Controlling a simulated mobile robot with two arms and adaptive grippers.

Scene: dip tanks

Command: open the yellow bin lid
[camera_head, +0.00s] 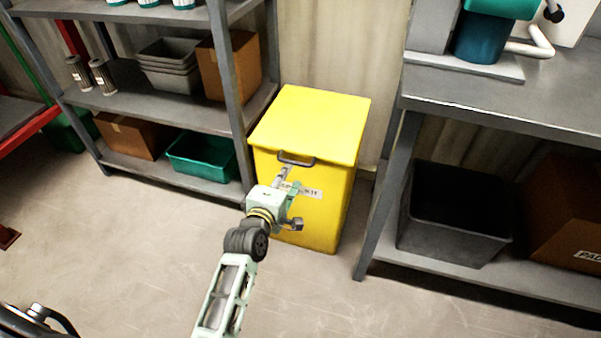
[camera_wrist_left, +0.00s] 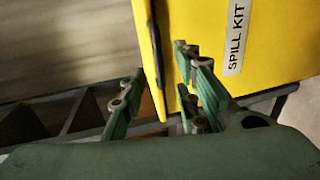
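The yellow bin (camera_head: 325,215) stands on the floor between a shelf rack and a bench. Its flat yellow lid (camera_head: 312,125) is down. A dark handle (camera_head: 297,160) is on the lid's front edge. My left gripper (camera_head: 285,180) is in front of the bin, just below the handle, and partly hides the label. In the left wrist view its fingers (camera_wrist_left: 160,70) are apart and empty, with the dark handle (camera_wrist_left: 158,85) showing between them. I cannot tell whether they touch it. The "SPILL KIT" label (camera_wrist_left: 236,38) is to the right. My right gripper is not in view.
A grey shelf rack (camera_head: 235,110) with boxes and bins stands close on the left. A grey bench (camera_head: 500,115) stands on the right, with a dark open bin (camera_head: 455,225) and a cardboard box (camera_head: 570,215) on its lower shelf. The floor in front is clear.

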